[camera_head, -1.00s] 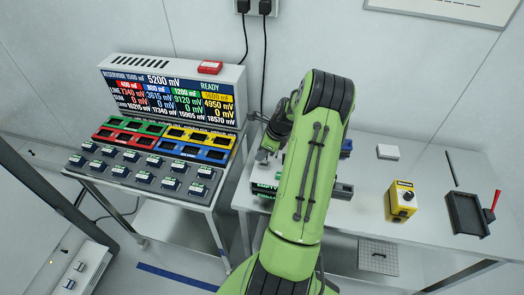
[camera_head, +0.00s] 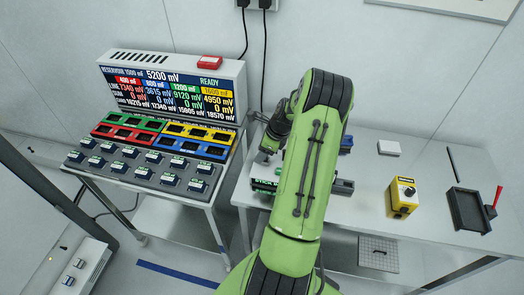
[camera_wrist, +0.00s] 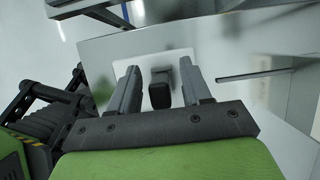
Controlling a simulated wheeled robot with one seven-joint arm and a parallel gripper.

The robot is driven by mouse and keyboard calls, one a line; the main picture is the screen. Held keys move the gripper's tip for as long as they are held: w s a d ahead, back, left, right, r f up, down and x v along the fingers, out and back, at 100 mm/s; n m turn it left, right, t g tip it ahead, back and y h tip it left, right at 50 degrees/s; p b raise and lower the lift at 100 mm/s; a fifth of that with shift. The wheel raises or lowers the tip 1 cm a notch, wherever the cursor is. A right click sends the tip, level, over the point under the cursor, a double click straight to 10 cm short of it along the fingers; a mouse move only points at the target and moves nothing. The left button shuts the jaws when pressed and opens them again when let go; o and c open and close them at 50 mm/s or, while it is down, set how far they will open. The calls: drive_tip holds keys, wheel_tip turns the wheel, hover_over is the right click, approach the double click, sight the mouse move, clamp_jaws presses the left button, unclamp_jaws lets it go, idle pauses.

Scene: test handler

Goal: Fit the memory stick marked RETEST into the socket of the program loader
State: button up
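The program loader (camera_head: 264,185) is on the right-hand table, mostly hidden behind my arm. Its small display shows green text that seems to begin with "STICK". My gripper (camera_head: 266,156) is over the loader, pointing down. In the wrist view, the two grey fingers of my gripper (camera_wrist: 161,90) stand apart. A small dark block, apparently the memory stick (camera_wrist: 159,96), is between them, with gaps on both sides. A pale surface (camera_wrist: 150,62) lies behind it. No marking is readable on the stick, and its seating in the socket is hidden.
A console (camera_head: 170,85) with a lit screen and rows of coloured sockets stands on the left table. A yellow box with a knob (camera_head: 401,197), a dark tray (camera_head: 468,210) and a white block (camera_head: 388,148) sit on the right table (camera_head: 360,200), with free room between them.

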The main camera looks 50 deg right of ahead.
drive_tip(key=p+v, duration=0.1)
drive_tip(key=v, duration=1.4)
drive_tip(key=shift+s+r+p, duration=0.1)
drive_tip(key=shift+r+p, duration=0.3)
